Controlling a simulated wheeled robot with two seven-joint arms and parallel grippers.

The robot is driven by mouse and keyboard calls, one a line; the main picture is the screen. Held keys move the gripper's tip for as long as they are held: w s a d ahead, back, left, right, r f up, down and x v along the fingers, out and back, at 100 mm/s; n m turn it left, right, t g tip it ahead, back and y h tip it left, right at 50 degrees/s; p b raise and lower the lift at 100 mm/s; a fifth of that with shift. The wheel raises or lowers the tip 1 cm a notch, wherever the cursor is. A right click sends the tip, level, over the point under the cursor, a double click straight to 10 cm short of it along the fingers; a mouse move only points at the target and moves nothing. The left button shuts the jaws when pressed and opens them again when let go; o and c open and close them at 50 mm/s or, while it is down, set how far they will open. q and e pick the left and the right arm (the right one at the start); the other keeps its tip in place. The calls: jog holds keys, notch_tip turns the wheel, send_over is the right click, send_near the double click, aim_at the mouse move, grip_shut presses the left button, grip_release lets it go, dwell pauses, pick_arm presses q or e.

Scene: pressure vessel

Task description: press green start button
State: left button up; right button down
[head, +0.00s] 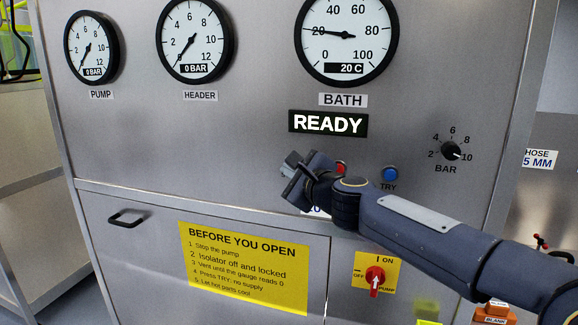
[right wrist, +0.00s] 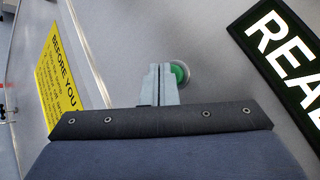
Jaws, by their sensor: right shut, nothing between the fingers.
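The green start button (right wrist: 180,72) shows in the right wrist view, set in a round metal bezel on the grey panel. My right gripper (right wrist: 161,68) is shut and empty, its fingertips beside the button's left edge and overlapping it in the picture. I cannot tell whether they touch it. In the head view my right gripper (head: 291,165) is in front of the panel below the READY display (head: 328,123), and the green button is hidden behind it. My left gripper is not in view.
A black BAR knob (head: 451,151) is farther right. A red isolator switch (head: 375,277) and a door handle (head: 127,219) are lower. Gauges line the top.

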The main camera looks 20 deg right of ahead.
dwell(0.5)
jog(key=shift+w+d, duration=0.25)
jog(key=shift+w, duration=0.1)
jog(key=shift+s, duration=0.15)
jog(key=shift+s+a, duration=0.15)
jog(key=shift+s, duration=0.05)
jog(key=shift+a, duration=0.1)
jog(key=s+a, duration=0.2)
jog(key=s, duration=0.1)
jog(key=s+a, duration=0.1)
jog(key=s, duration=0.1)
jog(key=shift+a, duration=0.15)
dwell(0.5)
dwell(0.4)
